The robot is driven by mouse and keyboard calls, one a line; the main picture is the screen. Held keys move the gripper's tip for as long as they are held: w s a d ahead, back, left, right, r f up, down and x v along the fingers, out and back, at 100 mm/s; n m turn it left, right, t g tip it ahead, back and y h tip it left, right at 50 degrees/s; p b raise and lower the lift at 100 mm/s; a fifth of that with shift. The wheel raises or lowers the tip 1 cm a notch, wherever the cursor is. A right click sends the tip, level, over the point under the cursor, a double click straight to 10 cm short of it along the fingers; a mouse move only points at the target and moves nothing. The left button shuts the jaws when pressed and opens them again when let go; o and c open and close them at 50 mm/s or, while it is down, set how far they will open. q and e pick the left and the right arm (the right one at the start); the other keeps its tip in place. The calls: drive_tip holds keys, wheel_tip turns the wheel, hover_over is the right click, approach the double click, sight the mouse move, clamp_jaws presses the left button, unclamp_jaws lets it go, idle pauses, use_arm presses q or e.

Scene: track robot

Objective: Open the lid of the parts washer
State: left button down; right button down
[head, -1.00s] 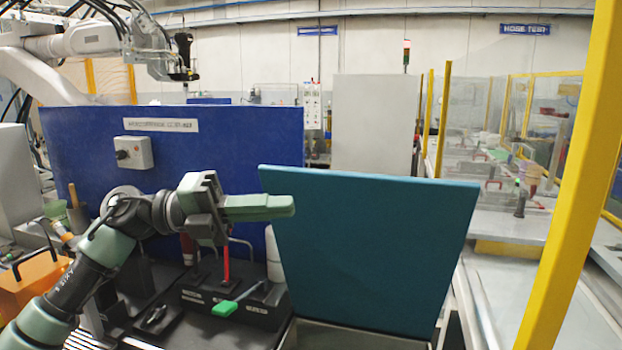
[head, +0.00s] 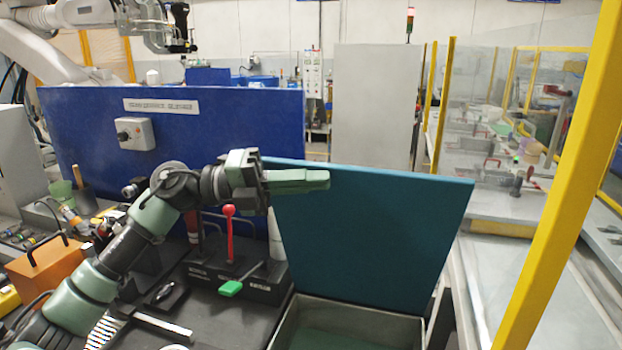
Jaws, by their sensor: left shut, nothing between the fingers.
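The parts washer's teal lid (head: 375,240) stands raised, leaning slightly back, in the middle right of the head view. Below it the grey washer tub (head: 345,325) shows its open top and a dark green inside. My left gripper (head: 322,180) is shut with nothing in it. It points right, in front of the lid's upper left part in the picture; whether it touches the lid I cannot tell. My right gripper is out of view.
A black lever panel with a red-knobbed lever (head: 230,235) and a green-handled lever (head: 231,288) stands left of the tub. A blue partition (head: 220,130) is behind. A yellow post (head: 572,180) rises at right. An orange box (head: 45,270) sits at left.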

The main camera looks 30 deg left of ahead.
use_arm(q)
drive_tip(key=shift+n, duration=0.5)
drive_tip(key=w+r+p, duration=0.1)
drive_tip(key=p, duration=0.1)
drive_tip(key=w+a+r+p, duration=0.1)
drive_tip(key=w+p, duration=0.1)
drive_tip(key=w+r+p, duration=0.1)
drive_tip(key=w+p, duration=0.1)
drive_tip(key=shift+w+a+r, duration=0.15)
drive_tip(key=shift+a, duration=0.1)
drive_tip(key=w+a+p, duration=0.1)
drive_tip(key=w+p, duration=0.1)
drive_tip(key=w, duration=0.4)
drive_tip(key=shift+w+a, duration=0.3)
drive_tip(key=shift+w, duration=0.05)
